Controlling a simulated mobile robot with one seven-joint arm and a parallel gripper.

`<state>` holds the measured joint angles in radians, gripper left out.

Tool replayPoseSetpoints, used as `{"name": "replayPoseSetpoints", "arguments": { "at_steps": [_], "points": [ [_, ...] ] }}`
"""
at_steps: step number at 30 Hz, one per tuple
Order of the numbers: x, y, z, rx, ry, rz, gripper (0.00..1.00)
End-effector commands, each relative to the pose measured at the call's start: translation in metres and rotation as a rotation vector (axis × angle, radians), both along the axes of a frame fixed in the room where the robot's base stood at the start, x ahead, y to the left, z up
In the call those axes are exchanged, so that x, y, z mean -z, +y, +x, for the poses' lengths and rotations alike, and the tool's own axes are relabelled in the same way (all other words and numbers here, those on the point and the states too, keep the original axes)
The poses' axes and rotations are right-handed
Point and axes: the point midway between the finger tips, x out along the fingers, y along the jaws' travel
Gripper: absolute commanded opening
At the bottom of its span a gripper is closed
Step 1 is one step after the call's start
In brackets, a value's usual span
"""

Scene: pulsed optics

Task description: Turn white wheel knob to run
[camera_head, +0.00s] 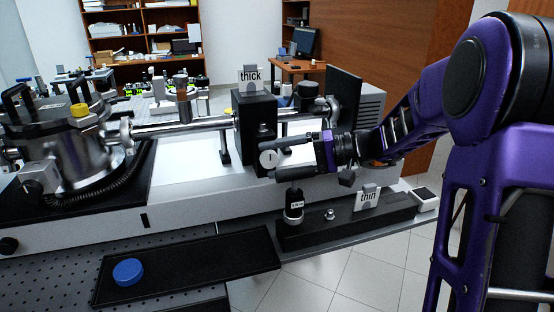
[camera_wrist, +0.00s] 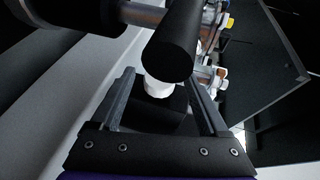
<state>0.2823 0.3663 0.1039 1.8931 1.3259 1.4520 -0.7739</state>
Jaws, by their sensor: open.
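The white wheel knob (camera_head: 268,159) sits low on the front of a black upright block (camera_head: 256,120) that carries a "thick" sign (camera_head: 250,77). My gripper (camera_head: 281,159) is open just right of the knob, its fingers pointing left towards it. In the wrist view a white round part (camera_wrist: 158,88), which looks like the knob, shows between the spread fingers of my gripper (camera_wrist: 160,78). A black cylinder (camera_wrist: 176,45) partly covers it there. I cannot tell whether either finger touches the knob. No run marking is readable.
A metal tube (camera_head: 185,125) runs from the steel chamber (camera_head: 80,155) to the block. Below my gripper, a black rail (camera_head: 345,222) holds a small black post (camera_head: 294,205) and a "thin" sign (camera_head: 368,198). A black tray (camera_head: 200,262) holds a blue disc (camera_head: 128,271).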

Motion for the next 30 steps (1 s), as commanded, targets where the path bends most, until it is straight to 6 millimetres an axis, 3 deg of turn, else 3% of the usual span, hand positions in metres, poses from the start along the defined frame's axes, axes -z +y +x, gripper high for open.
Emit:
{"name": "replayPoseSetpoints", "arguments": {
  "at_steps": [5, 21, 30],
  "points": [
    [-0.004, -0.016, -0.001, 0.004, -0.002, -0.001, 0.78],
    [-0.032, -0.136, -0.016, 0.003, -0.001, 0.000, 0.78],
    [-0.039, -0.167, -0.021, 0.001, 0.001, 0.000, 0.78]
  ]
}}
